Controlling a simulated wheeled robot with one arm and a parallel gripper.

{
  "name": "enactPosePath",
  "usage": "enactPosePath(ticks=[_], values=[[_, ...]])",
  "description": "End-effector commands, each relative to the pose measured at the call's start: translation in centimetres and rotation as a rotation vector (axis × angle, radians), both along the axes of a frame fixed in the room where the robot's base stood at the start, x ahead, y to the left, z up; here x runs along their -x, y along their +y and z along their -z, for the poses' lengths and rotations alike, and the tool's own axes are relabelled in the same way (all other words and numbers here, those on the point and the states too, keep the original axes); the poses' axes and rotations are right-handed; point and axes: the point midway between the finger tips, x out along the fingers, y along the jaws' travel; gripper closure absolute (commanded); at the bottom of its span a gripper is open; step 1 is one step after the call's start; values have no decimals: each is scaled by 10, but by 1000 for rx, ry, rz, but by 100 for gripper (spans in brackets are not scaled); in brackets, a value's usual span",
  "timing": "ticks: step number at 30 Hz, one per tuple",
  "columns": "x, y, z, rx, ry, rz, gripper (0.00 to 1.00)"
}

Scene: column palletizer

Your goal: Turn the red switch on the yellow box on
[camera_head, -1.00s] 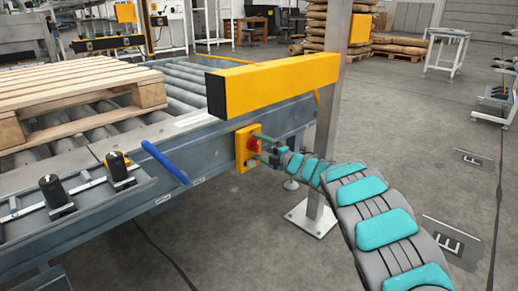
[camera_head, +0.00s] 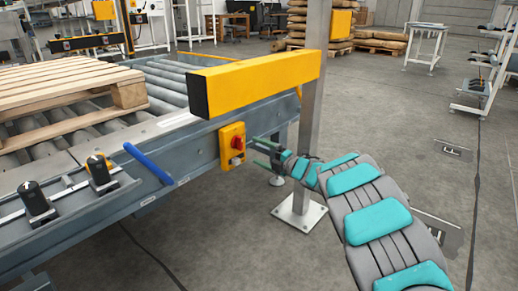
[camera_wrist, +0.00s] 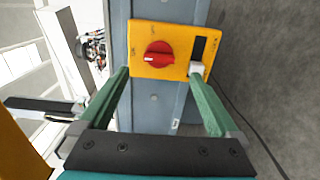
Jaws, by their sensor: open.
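The yellow box (camera_head: 227,156) is fixed to the side of the grey conveyor frame, and it also shows in the wrist view (camera_wrist: 143,66). The red switch (camera_wrist: 158,54) is a round knob on its face with a white mark pointing to the left; it appears small in the head view (camera_head: 238,142). A white part (camera_wrist: 197,69) sits beside it on the same box. My gripper (camera_head: 262,154) is open and empty, just right of the box and apart from it. In the wrist view its green fingers (camera_wrist: 160,85) are spread, with the knob beyond and between them.
A yellow beam (camera_head: 260,80) juts out above the box, joined to a metal post (camera_head: 308,125) close to my arm. A blue bar (camera_head: 149,164) sticks out from the conveyor at left. A wooden pallet (camera_head: 65,90) lies on the rollers.

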Motion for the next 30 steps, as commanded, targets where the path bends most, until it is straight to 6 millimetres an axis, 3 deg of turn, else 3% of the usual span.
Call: enactPosePath(ticks=[5, 10, 14, 18, 22, 26, 30], values=[[-15, -32, -17, 21, 44, 141, 3], [-28, -111, -48, 16, 160, 464, 3], [-12, -179, -68, -35, 275, 727, 3], [30, -242, -80, -132, 413, 987, 3], [88, -285, -79, -246, 560, 1201, 3], [158, -309, -65, -366, 736, 1392, 3], [245, -312, -39, -488, 955, 1562, 3]])
